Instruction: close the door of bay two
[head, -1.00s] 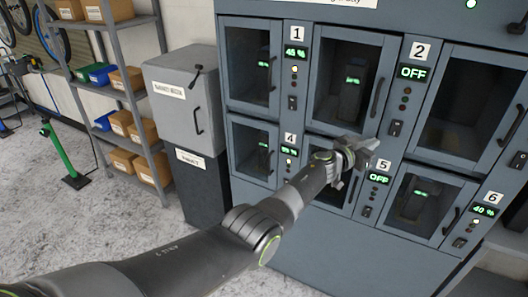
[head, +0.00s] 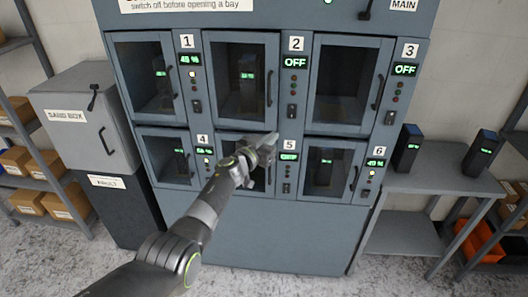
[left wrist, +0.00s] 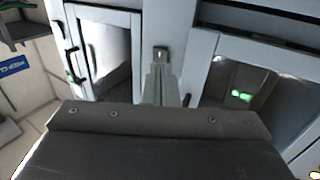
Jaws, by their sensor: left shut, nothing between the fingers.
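Bay two's door (head: 225,82) is the upper middle glazed door of the grey cabinet, with its dark handle (head: 270,88) on the right side. It looks flush or nearly flush with the frame; a small gap cannot be ruled out. A dark battery (head: 247,72) with a green light shows behind the glass. The label 2 (head: 296,44) and an OFF display (head: 295,62) are to its right. Contact cannot be told. Its fingers (left wrist: 165,85) point at the cabinet in the left wrist view. My right gripper is out of view.
The lower bays, including bay six's door (head: 328,168), look shut. A grey sand box cabinet (head: 85,115) stands left. A side table (head: 445,182) with two dark batteries stands right. Shelves flank both sides. The floor in front is clear.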

